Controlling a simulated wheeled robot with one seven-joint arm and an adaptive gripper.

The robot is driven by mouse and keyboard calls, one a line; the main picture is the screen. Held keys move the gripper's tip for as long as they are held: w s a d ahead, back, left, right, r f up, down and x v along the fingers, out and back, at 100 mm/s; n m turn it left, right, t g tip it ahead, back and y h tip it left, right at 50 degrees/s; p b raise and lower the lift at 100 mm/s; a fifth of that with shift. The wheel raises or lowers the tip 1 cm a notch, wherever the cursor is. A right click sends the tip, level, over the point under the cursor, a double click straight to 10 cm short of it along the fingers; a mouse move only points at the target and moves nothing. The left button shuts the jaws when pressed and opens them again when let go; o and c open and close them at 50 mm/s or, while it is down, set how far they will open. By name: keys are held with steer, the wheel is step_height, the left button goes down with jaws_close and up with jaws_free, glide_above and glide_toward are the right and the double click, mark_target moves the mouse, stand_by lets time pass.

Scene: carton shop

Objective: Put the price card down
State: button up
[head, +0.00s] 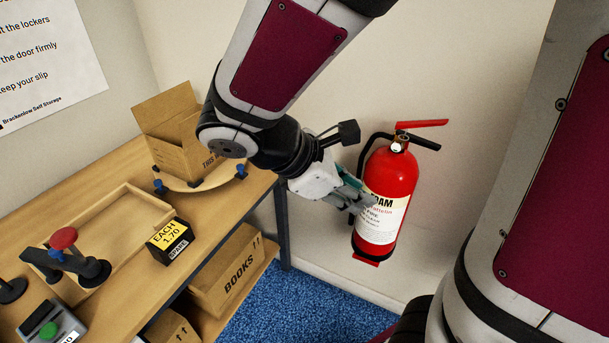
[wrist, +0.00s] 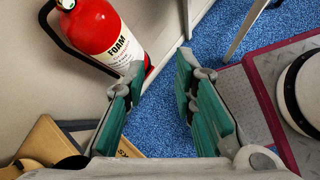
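A yellow price card (head: 167,235) reading "EACH 1.70" shows in the head view on the top of a black block (head: 179,249) marked "SPARE". The block stands at the front edge of the wooden bench, right of a shallow wooden tray (head: 131,193). My gripper (head: 358,196) is out past the bench's right end, in front of a red fire extinguisher and well apart from the card. In the wrist view, the teal finger pads of my gripper (wrist: 159,64) are wide apart with nothing between them. The card does not show in the wrist view.
The fire extinguisher (head: 389,192) hangs on the wall close behind my gripper. An open carton (head: 183,150) and a curved wooden piece with blue knobs (head: 205,184) are on the bench. A red-knobbed stand (head: 63,239) is at left. A "BOOKS" box (head: 236,272) is below.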

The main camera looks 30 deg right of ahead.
steer(key=s+a+r+m+t+y, duration=0.4)
steer(key=s+a+m+y, duration=0.3)
steer(key=m, duration=0.6)
steer(key=shift+s+a+r+m+y, duration=0.15)
steer(key=shift+s+r+m+y, duration=0.25)
steer(key=shift+s+r+y, duration=0.45)
steer(key=shift+s+f, duration=0.1)
